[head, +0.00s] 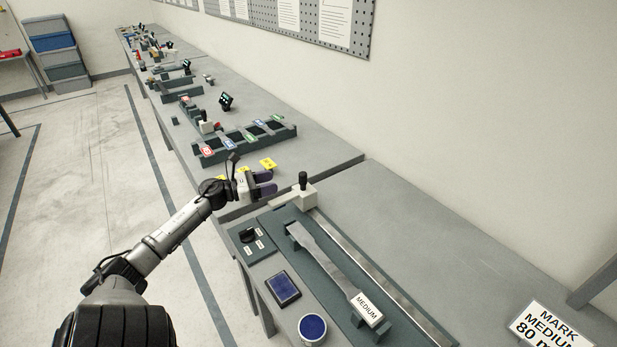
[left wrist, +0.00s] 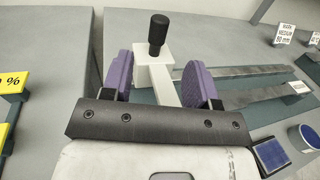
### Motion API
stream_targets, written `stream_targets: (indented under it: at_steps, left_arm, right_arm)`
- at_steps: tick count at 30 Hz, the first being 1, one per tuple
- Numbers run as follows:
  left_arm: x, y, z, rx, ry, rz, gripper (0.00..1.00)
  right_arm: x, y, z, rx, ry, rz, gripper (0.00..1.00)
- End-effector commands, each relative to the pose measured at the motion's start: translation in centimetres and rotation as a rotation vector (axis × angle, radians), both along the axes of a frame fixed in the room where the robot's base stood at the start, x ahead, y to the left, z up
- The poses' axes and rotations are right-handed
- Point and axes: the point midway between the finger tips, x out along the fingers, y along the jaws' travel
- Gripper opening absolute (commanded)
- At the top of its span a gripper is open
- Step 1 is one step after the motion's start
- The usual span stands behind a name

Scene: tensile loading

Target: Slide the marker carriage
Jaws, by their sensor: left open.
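The marker carriage (head: 306,195) is a white block with a black upright knob, at the far end of a long metal rail (head: 365,260) on the dark green fixture. It also shows in the left wrist view (left wrist: 155,68), ahead of my fingers and framed by the gap between them. My left gripper (head: 264,183) is open and empty, with purple finger pads, just left of the carriage and apparently apart from it. The pads also show in the left wrist view (left wrist: 160,82). A grey flat specimen (head: 325,256) labelled MEDIUM lies along the fixture beside the rail. My right gripper is out of view.
A sign (head: 548,327) reading MARK MEDIUM 80 m, partly cut off, stands at the lower right. A blue pad (head: 283,288), a round blue-topped pot (head: 312,328) and a knob panel (head: 251,241) lie left of the fixture.

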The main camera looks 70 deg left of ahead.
Motion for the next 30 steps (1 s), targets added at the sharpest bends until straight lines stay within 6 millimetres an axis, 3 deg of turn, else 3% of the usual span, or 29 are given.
stream_targets:
  at_steps: [18,30]
  left_arm:
    - [10.5,-0.4,0.0,0.002,-0.001,-0.002,0.54]
    - [13.2,-0.6,0.0,0.001,0.000,-0.001,0.54]
  right_arm:
    - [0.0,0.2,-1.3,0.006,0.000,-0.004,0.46]
    - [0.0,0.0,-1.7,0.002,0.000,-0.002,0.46]
